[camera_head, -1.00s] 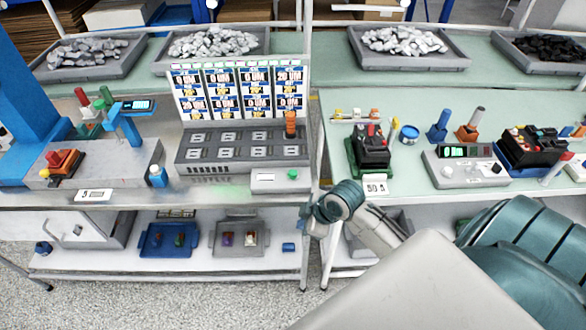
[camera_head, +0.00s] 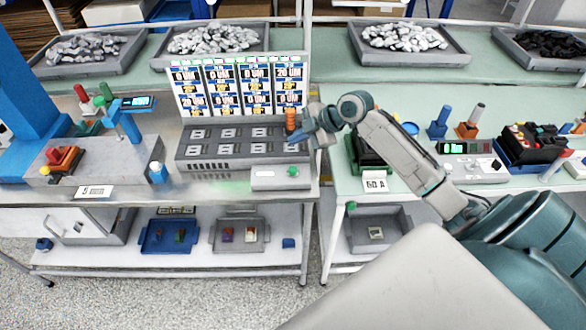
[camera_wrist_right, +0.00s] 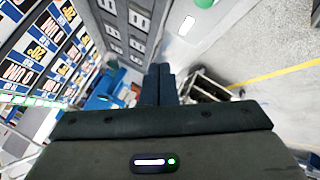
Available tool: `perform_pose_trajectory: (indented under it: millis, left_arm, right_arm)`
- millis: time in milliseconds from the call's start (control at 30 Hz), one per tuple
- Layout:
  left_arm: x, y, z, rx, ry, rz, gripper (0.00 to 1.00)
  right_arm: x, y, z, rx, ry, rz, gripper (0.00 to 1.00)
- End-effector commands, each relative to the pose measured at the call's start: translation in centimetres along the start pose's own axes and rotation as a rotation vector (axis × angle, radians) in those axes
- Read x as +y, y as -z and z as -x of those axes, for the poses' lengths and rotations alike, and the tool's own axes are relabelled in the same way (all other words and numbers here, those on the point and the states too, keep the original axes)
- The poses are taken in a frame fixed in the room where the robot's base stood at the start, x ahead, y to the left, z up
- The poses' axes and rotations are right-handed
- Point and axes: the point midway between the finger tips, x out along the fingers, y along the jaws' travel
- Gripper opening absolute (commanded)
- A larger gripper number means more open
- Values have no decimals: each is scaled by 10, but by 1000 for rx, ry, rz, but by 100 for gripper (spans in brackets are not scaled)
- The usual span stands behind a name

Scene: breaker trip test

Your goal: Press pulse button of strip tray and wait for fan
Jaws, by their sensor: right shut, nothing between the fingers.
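The strip tray (camera_head: 240,148) is a grey sloped bank with rows of slots, under a panel of displays (camera_head: 240,88). A white box (camera_head: 275,182) with a green button (camera_head: 292,171) sits at its front right corner. The green button also shows at the top edge of the right wrist view (camera_wrist_right: 204,3). My right gripper (camera_head: 298,138) is above the tray's right end, behind and above the button, beside an orange ribbed post (camera_head: 291,121). In the right wrist view its fingers (camera_wrist_right: 159,70) are together and empty. My left gripper is out of view. I cannot identify a fan.
A black-and-green device (camera_head: 368,152) stands on the right bench, partly hidden by my right arm. A meter box (camera_head: 470,165) is farther right. A blue-topped post (camera_head: 157,172) stands left of the tray. Small trays (camera_head: 240,246) lie on the lower shelf.

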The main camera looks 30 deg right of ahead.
Motion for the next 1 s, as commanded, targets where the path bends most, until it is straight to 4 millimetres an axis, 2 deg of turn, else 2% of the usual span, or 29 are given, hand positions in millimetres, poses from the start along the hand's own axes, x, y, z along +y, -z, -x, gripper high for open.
perform_pose_trajectory:
  millis: [267, 800, 1000]
  left_arm:
    - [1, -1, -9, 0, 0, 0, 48]
    - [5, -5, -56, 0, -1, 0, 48]
    - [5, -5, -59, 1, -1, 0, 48]
  right_arm:
    - [-7, -7, -10, 0, 1, -2, 0]
    - [-43, -42, -58, -1, 1, -2, 0]
    - [-46, -45, -62, -1, 0, -1, 0]
